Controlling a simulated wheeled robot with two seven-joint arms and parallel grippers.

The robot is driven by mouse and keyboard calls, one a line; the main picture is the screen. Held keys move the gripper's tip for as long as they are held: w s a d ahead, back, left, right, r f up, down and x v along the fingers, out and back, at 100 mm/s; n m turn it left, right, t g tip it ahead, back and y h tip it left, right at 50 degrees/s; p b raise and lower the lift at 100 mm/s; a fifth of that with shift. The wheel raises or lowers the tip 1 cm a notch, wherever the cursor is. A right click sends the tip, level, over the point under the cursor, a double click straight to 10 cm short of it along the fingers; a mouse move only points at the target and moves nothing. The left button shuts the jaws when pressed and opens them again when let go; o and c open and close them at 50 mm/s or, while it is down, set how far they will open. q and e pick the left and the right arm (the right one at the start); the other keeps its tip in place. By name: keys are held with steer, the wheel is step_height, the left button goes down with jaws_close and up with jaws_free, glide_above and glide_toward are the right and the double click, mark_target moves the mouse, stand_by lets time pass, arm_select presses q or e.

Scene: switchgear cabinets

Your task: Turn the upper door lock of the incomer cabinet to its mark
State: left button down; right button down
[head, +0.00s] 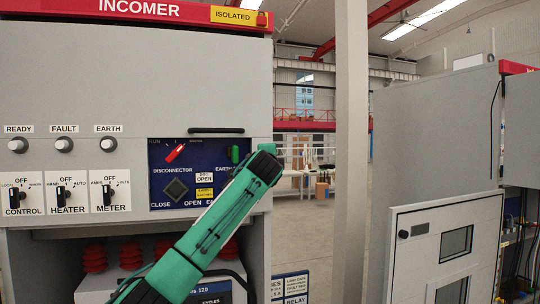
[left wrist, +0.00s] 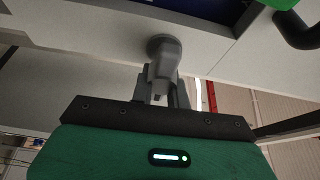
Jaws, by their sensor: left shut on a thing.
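The incomer cabinet (head: 120,75) fills the left of the head view, under a red INCOMER header (head: 150,8). In the left wrist view the upper door lock (left wrist: 163,48) is a grey knob on a round base, set on a grey panel. My left gripper (left wrist: 163,88) is shut on the lock, with its fingers on either side of the knob. In the head view my green left arm rises in front of the cabinet's right side, and its dark end hides the lock and the fingers. The lock's mark cannot be made out. My right gripper is in neither view.
A blue disconnector panel (head: 162,200) with a red switch lies left of my arm's end, below a black handle (head: 216,130). Red insulators (head: 95,258) show in the open bay below. A grey post (head: 351,150) and a windowed door (head: 445,250) stand right.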

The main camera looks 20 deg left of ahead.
arm_select(q)
steer(key=shift+f+m, duration=0.1)
steer(key=shift+m, duration=0.2)
stand_by(0.4)
steer(key=c, duration=1.4)
jaws_free()
steer(key=shift+o, duration=0.2)
steer(key=b+v, duration=0.8)
steer(key=v, duration=0.5)
steer(key=shift+s, duration=0.4)
